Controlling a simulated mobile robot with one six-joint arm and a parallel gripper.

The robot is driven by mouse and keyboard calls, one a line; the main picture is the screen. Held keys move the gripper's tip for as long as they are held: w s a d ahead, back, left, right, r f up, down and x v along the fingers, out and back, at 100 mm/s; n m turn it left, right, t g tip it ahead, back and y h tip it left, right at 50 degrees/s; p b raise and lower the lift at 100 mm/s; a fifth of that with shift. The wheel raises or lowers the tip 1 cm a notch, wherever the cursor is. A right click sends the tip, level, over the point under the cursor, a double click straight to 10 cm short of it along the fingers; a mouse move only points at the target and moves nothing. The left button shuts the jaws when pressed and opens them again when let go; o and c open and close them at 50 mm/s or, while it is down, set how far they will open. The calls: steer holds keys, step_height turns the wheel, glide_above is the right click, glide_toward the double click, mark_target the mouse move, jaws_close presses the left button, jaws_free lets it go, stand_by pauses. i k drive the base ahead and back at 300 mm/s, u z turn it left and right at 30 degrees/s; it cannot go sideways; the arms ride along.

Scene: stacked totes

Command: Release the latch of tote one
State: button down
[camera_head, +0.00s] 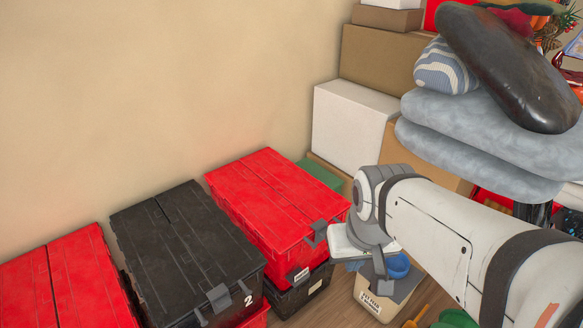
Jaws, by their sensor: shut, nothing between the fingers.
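A red tote (268,190) with a closed lid stands in the middle; a grey latch (316,234) is at its front right corner, and a small white label (300,275) on its front is too small to read. A black tote (180,235) left of it bears the number 2 and has grey latches (218,297). Another red tote (65,280) is at far left, its front cut off. I cannot read a number one on any tote. My gripper (380,287) points down, shut and empty, just right of the middle red tote's front corner and apparently apart from its latch.
A dark tote (295,298) sits under the middle red one. A light bin (378,304) with blue things stands below my gripper. Cardboard boxes (380,55), a white box (345,125) and grey cushions (480,145) are piled behind my arm. A wall closes the back left.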

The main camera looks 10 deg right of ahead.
mark_target(319, 227)
steer(key=i, duration=0.85)
steer(key=z, duration=0.05)
